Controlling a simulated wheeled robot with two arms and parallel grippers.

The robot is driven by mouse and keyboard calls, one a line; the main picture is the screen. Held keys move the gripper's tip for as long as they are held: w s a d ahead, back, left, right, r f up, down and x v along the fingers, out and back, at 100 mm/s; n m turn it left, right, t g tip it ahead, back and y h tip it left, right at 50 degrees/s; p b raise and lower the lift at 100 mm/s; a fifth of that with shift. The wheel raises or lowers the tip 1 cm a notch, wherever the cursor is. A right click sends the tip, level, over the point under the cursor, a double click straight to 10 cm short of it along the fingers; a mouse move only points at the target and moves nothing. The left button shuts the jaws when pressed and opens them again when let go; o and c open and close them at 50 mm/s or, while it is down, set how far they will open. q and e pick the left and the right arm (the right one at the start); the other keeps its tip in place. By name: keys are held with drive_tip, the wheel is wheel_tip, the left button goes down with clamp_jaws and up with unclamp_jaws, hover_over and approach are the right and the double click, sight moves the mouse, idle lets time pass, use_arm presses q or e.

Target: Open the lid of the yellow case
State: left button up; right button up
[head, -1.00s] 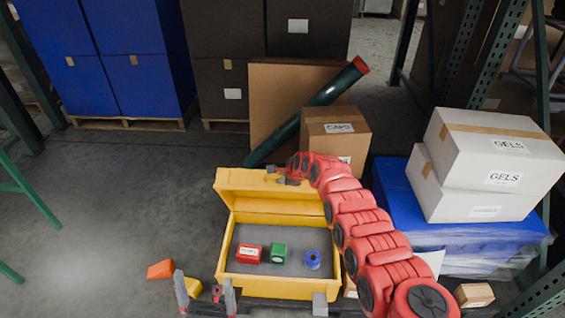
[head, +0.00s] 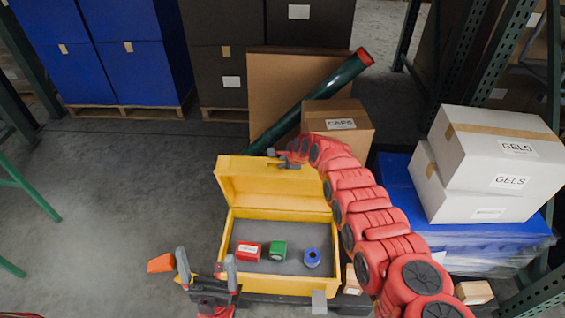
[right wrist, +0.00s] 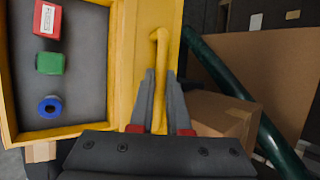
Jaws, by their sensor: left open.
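The yellow case (head: 226,250) stands with its lid (head: 265,187) raised at its back edge. Its grey interior holds a red block (head: 248,251), a green block (head: 278,250) and a blue round piece (head: 312,258). My right gripper (head: 283,161) is at the top edge of the raised lid. In the right wrist view my right gripper (right wrist: 160,75) has its fingers on either side of the lid's yellow handle (right wrist: 161,50), close against it. My left gripper (head: 207,262) is open and empty, at the case's front left corner.
An orange piece (head: 161,263) is left of the case. A box marked CAPS (head: 338,125), a green tube (head: 310,105) and a brown panel (head: 270,85) stand behind. White GELS boxes (head: 490,165) sit on a blue wrapped stack (head: 400,195) at right.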

drive_tip(key=o, duration=0.4)
drive_tip(key=shift+a+r, duration=0.15)
drive_tip(key=shift+r, duration=0.15)
drive_tip(key=shift+o, duration=0.2)
drive_tip(key=shift+f, duration=0.1)
drive_tip(key=shift+s, duration=0.1)
drive_tip(key=shift+d+r+p, duration=0.25)
drive_tip(key=shift+p, duration=0.3)
drive_tip(key=p+v, duration=1.6)
drive_tip(key=v, duration=0.1)
drive_tip(key=shift+a+f, duration=0.1)
drive_tip(key=shift+a, duration=0.05)
